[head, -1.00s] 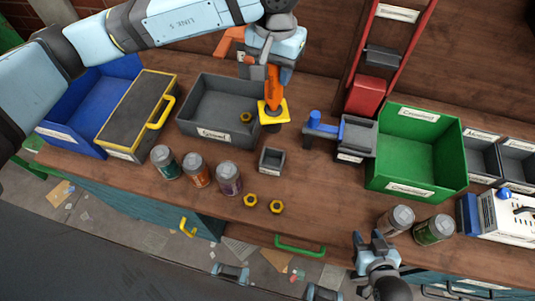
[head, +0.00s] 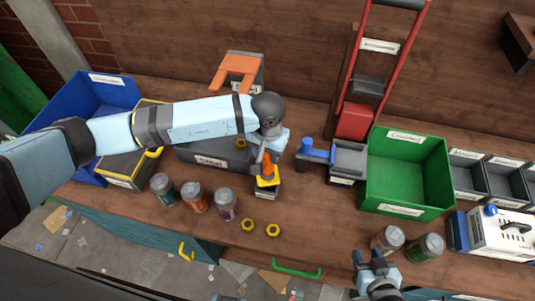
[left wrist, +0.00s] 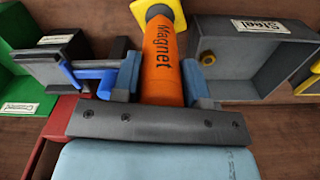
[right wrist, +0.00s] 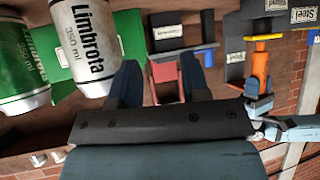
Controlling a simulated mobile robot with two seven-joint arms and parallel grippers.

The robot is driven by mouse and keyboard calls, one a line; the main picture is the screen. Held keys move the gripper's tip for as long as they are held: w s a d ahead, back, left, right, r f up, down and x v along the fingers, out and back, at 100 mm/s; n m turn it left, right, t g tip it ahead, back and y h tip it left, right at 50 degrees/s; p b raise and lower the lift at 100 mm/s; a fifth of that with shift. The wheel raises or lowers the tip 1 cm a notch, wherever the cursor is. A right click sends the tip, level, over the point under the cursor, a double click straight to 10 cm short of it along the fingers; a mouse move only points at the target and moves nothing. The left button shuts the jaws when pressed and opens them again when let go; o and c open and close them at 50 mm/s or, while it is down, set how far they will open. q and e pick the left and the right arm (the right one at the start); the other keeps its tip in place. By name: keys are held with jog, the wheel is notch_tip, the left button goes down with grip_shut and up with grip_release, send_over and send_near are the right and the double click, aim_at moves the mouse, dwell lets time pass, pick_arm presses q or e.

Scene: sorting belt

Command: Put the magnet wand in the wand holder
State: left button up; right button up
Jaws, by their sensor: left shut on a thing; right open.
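The magnet wand has an orange handle (head: 267,167) marked "Magnet" and a yellow square head (head: 267,182). My left gripper (left wrist: 162,75) is shut on the handle (left wrist: 162,62), as the left wrist view shows. An orange two-pronged bracket (head: 236,68) on a grey labelled stand is at the back of the bench, behind my left arm, and looks like the wand holder. It is empty. My right gripper (head: 372,258) is open and empty near the front edge.
The grey steel bin (head: 215,158) holds a yellow nut (head: 241,142), left of the wand. Two nuts (head: 260,227) lie in front. Several cans (head: 195,197) stand front left. A blue-posted grey tray (head: 347,160) and green bin (head: 408,172) stand right.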

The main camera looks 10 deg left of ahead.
aim_at(268, 165)
pick_arm(q)
notch_tip(268, 165, down, 2)
jog(key=shift+f, duration=0.1)
pick_arm(e)
jog(key=shift+r, duration=0.3)
pick_arm(q)
jog(key=shift+f+b, duration=0.45)
jog(key=shift+b, duration=0.1)
jog(key=shift+s+f+b, duration=0.15)
jog(key=shift+f+b, duration=0.1)
jog(key=shift+b, duration=0.05)
jog(key=shift+c, duration=0.3)
pick_arm(e)
jog(key=shift+s+a+f, duration=0.15)
jog(key=shift+f, duration=0.65)
pick_arm(q)
jog(key=shift+c, duration=0.5)
jog(key=o, duration=1.2)
jog(key=shift+f, duration=0.1)
jog(key=shift+s, duration=0.1)
pick_arm(e)
jog(key=shift+r, duration=0.1)
